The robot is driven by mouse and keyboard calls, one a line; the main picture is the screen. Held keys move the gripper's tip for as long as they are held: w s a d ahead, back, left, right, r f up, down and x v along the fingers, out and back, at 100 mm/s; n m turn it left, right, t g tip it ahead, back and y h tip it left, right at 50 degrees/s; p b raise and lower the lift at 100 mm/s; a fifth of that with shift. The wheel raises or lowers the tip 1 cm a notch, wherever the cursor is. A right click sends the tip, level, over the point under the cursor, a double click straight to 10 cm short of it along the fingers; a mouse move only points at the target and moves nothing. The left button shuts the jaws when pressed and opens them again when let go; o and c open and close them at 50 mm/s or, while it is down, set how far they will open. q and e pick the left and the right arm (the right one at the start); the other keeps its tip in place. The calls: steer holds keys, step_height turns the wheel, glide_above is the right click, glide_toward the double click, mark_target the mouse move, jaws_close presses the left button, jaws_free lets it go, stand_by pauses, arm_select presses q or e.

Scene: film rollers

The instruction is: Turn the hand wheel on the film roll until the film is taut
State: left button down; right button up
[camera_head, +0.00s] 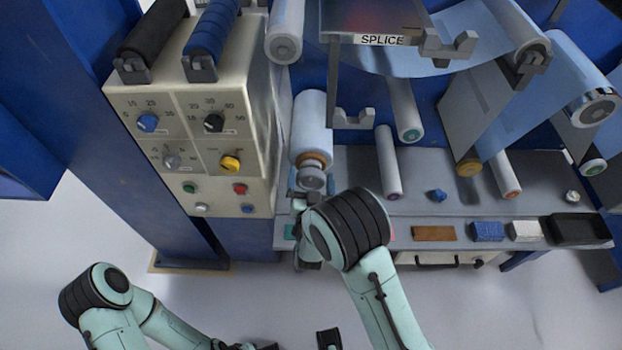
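The film roll (311,118) is a pale blue cylinder standing out from the machine, left of centre. The grey hand wheel (312,177) is at its near end, below a brown ring. My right gripper (301,198) is just below and left of the hand wheel, close to it. My own forearm partly covers this gripper, so I cannot tell whether it touches the wheel or how its fingers stand. My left arm lies low at the left. Its dark gripper (290,346) is cut by the bottom edge, away from the machine, and its opening is unclear.
A control panel (190,135) with knobs and buttons stands left of the roll. A grey shelf (440,190) to the right carries spare rolls, a blue knob, small blocks and a black tray (579,229). Blue film (405,60) hangs under the SPLICE plate (381,40). The floor in front is clear.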

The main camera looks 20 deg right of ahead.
steer(key=c, duration=0.7)
steer(key=shift+o, duration=0.2)
steer(key=shift+n, duration=0.3)
steer(key=n, duration=0.3)
steer(key=shift+a+n+b, duration=0.1)
steer(key=shift+n+b, duration=0.2)
steer(key=shift+b, duration=0.05)
steer(key=n, duration=0.5)
steer(key=shift+a+n+p, duration=0.1)
steer(key=shift+n+p, duration=0.2)
steer(key=shift+p, duration=0.05)
steer(key=shift+f, duration=0.1)
